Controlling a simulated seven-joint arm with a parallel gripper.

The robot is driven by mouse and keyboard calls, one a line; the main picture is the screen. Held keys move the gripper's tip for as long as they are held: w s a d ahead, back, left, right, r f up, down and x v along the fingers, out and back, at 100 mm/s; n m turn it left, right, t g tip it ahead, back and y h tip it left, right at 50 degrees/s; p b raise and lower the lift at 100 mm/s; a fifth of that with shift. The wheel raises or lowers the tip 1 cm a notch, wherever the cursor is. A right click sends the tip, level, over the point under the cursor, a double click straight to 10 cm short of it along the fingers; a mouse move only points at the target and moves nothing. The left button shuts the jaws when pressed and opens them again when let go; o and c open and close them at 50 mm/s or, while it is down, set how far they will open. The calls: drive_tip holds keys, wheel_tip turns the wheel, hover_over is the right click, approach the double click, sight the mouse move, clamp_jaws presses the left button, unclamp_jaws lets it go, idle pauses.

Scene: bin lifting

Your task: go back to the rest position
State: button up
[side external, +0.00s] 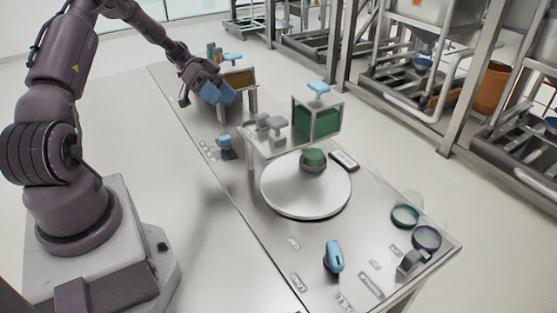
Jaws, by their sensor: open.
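My gripper (187,98) is at the far left end of the table, held above the surface on my outstretched arm. It is small here, and blue parts (216,92) show beside it. I see nothing clearly held in it. The rest position itself is not marked in the view.
A long metal table (262,232) carries a round white disc (305,199) with a green round object (313,160). Behind it stands a raised shelf with a green bin (318,121). A blue object (333,257) and rings (404,216) lie at the near end. Metal racks stand behind.

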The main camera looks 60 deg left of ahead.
drive_tip(key=s+d+r+n+y, duration=0.4)
drive_tip(key=s+d+r, duration=0.3)
drive_tip(key=d, duration=0.5)
drive_tip(key=s+d+r+n+y, duration=0.4)
drive_tip(key=s+d+r+y, duration=0.3)
drive_tip(key=d+r, duration=0.4)
drive_tip(key=shift+s+d+r+t+y, duration=0.3)
drive_tip(key=shift+s+d+t, duration=0.15)
drive_tip(key=shift+d, duration=0.75)
idle(0.8)
